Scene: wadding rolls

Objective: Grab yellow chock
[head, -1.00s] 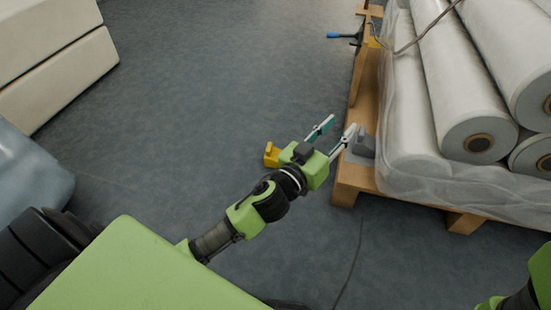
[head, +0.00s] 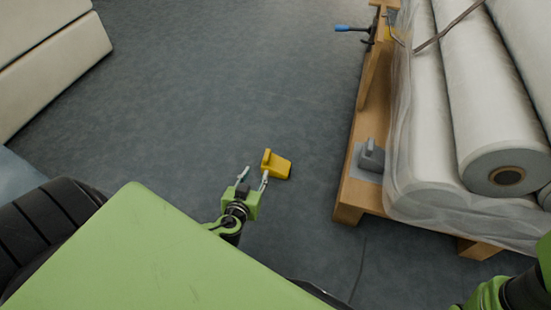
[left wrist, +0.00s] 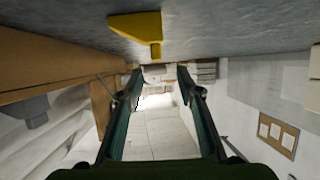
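The yellow chock (head: 278,167) stands on the grey floor, left of the pallet in the head view. My left gripper (head: 254,176) is open and empty, with its fingers pointing away from me. Its right fingertip is close to the chock's left side; I cannot tell whether they touch. In the left wrist view the chock (left wrist: 135,27) appears at the top, above and slightly left of the gap between the parted fingers (left wrist: 160,74). Of my right arm only a green and black part shows at the lower right; its gripper is out of view.
A wooden pallet (head: 349,196) carries wrapped white rolls (head: 480,110) on the right. A grey block (head: 371,156) sits on its near left corner. A blue-handled tool (head: 345,29) sticks out at the far end. Pale stacked blocks (head: 50,60) stand at the upper left. The floor between is clear.

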